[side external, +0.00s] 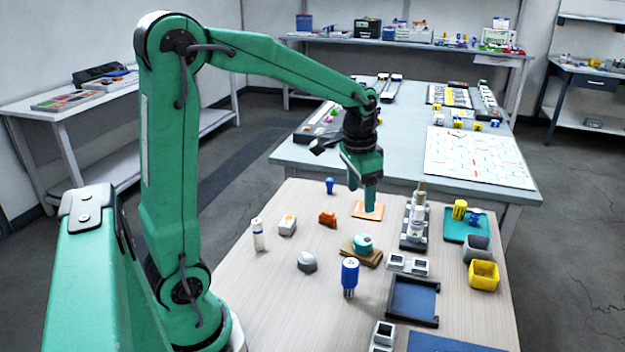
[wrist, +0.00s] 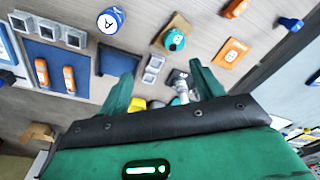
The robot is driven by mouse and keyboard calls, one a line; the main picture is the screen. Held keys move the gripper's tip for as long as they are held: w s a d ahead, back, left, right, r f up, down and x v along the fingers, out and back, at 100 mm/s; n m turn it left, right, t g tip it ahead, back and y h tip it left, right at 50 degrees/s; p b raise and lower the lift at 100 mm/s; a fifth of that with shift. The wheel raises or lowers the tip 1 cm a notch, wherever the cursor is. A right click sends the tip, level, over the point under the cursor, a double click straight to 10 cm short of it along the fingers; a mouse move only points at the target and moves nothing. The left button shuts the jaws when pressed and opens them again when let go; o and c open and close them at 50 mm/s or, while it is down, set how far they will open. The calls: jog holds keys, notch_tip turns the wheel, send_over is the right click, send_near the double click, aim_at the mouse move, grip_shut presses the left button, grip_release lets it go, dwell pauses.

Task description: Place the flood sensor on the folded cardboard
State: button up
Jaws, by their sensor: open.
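A round teal device with a pale label on top (side external: 363,241), which I take to be the flood sensor, rests on a flat brown piece (side external: 374,258) that looks like the folded cardboard. In the wrist view the teal device (wrist: 174,40) overlaps the brown piece (wrist: 181,22), towards its lower end. My gripper (side external: 371,205) is above the table, behind the teal device and over an orange sheet. In the wrist view my gripper (wrist: 163,78) has its fingers spread apart with nothing between them.
A blue cylinder with metal prongs (side external: 349,275) stands in front of the cardboard. An upright metallic device (side external: 415,220) stands to the right. The front left of the table is clear.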

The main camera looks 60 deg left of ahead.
jog(key=s+d+r+n+t, duration=0.1)
jog(key=s+d+r+t, duration=0.1)
jog(key=s, duration=0.6)
jog(key=s+d+r+t, duration=0.2)
jog(key=s+d, duration=0.3)
jog(key=s, duration=0.3)
jog(key=shift+s+d+r+n, duration=0.15)
jog(key=shift+s+r+n, duration=0.1)
jog(key=shift+r+n, duration=0.2)
